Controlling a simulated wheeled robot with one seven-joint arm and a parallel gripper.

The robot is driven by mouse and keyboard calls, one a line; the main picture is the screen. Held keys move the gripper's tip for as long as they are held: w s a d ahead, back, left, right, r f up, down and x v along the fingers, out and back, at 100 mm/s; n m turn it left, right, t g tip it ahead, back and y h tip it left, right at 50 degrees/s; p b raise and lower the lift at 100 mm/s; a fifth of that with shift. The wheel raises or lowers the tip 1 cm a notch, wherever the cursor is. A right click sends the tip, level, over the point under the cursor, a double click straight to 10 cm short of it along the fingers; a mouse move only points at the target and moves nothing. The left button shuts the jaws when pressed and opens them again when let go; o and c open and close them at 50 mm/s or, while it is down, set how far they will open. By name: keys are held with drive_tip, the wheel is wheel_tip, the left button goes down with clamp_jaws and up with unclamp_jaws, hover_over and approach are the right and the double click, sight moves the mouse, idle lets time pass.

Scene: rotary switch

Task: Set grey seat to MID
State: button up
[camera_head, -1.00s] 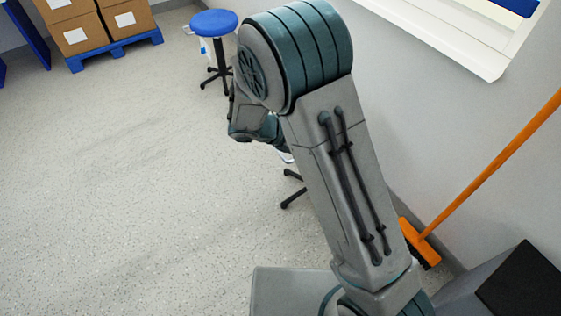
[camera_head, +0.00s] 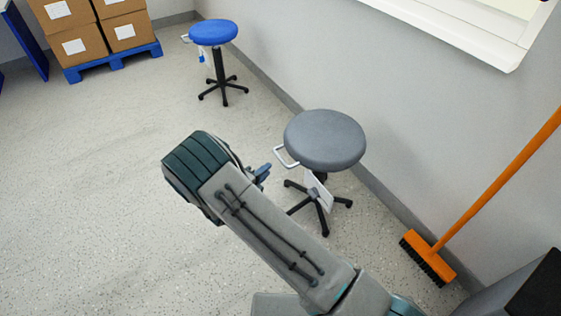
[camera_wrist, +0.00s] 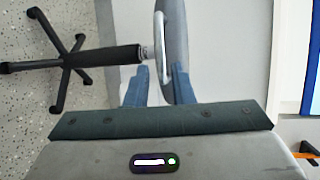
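The grey seat (camera_head: 325,138) is a round cushion on a black stool with a wheeled-style star base. A pale loop handle (camera_head: 284,158) sticks out from under its left side. A white card (camera_head: 318,190) hangs below the seat. My gripper (camera_head: 262,172) is just left of the handle, mostly hidden behind my arm. In the wrist view the stool appears sideways, with the seat's edge (camera_wrist: 177,35) and the loop handle (camera_wrist: 159,40) ahead. My gripper (camera_wrist: 159,85) is open there, its blue fingers either side of the handle's near end. I cannot tell whether they touch it.
A blue stool (camera_head: 213,33) stands farther back. Boxes (camera_head: 80,43) sit on a blue pallet (camera_head: 115,62) at the upper left. An orange broom (camera_head: 430,256) leans by the wall at the right. The floor at the left is clear.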

sight(280, 157)
drive_tip(key=b+x, duration=0.2)
drive_tip(key=x, duration=0.7)
drive_tip(key=shift+w+d+f, duration=0.1)
drive_tip(key=shift+f, duration=0.05)
clamp_jaws()
